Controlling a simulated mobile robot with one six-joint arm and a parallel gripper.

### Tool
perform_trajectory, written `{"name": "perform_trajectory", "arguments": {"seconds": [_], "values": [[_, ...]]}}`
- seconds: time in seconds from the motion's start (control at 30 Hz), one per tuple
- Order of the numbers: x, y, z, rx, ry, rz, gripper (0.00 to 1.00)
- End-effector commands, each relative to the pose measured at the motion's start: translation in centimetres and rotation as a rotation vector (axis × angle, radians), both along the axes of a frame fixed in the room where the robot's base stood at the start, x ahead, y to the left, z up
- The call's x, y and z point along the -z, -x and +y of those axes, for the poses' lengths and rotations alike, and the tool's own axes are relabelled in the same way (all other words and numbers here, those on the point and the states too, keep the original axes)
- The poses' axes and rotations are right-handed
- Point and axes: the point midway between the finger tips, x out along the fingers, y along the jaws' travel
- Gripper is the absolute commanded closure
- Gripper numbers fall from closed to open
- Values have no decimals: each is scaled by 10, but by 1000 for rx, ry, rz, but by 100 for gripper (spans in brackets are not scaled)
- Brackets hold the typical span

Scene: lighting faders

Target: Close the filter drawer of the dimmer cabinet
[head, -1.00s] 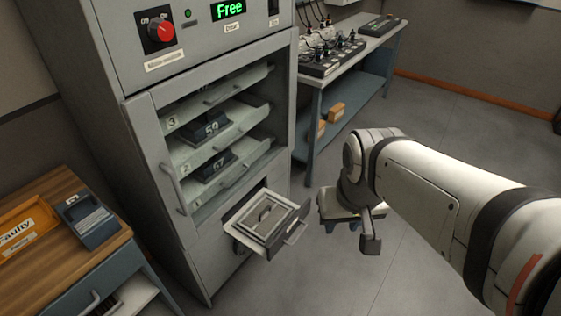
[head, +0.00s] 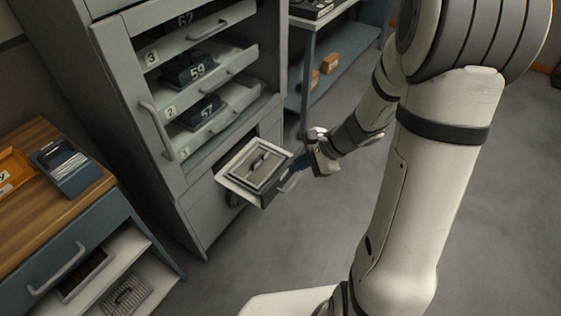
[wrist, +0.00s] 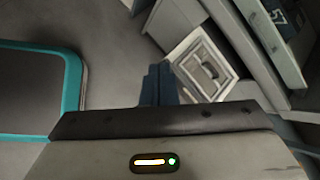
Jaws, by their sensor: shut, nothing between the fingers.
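The dimmer cabinet (head: 195,215) is the tall grey cabinet at left of centre in the head view. Its filter drawer (head: 225,179) is pulled out below the shelves and holds a grey filter with a handle (head: 257,166). The drawer also shows in the wrist view (wrist: 181,48), just past the fingers. My gripper (head: 291,168) is shut and empty at the drawer's front, near its pull handle (head: 289,184). The fingers also show in the wrist view (wrist: 159,84). I cannot tell whether they touch the drawer front.
Above the drawer are numbered shelves with dark modules (head: 188,69). At left a wooden-topped bench (head: 84,153) carries an orange bin (head: 12,165) and has its own open drawers. A blue-shelved table (head: 340,75) stands behind. The floor at right is clear.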

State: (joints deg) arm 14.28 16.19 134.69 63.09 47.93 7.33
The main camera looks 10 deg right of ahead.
Motion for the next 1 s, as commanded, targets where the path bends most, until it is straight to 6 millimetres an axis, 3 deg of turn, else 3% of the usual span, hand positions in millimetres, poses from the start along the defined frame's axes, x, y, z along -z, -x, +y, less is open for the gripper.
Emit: {"name": "perform_trajectory", "arguments": {"seconds": [0.03, 0.2, 0.4, 0.67, 1.0], "values": [[31, -11, -7, 101, -47, 50, 100], [104, -45, -34, 448, -186, 184, 100], [166, -63, -64, 732, -277, 288, 100], [190, -71, -69, 821, -302, 318, 100], [234, -102, -30, 815, -301, 319, 100]]}}
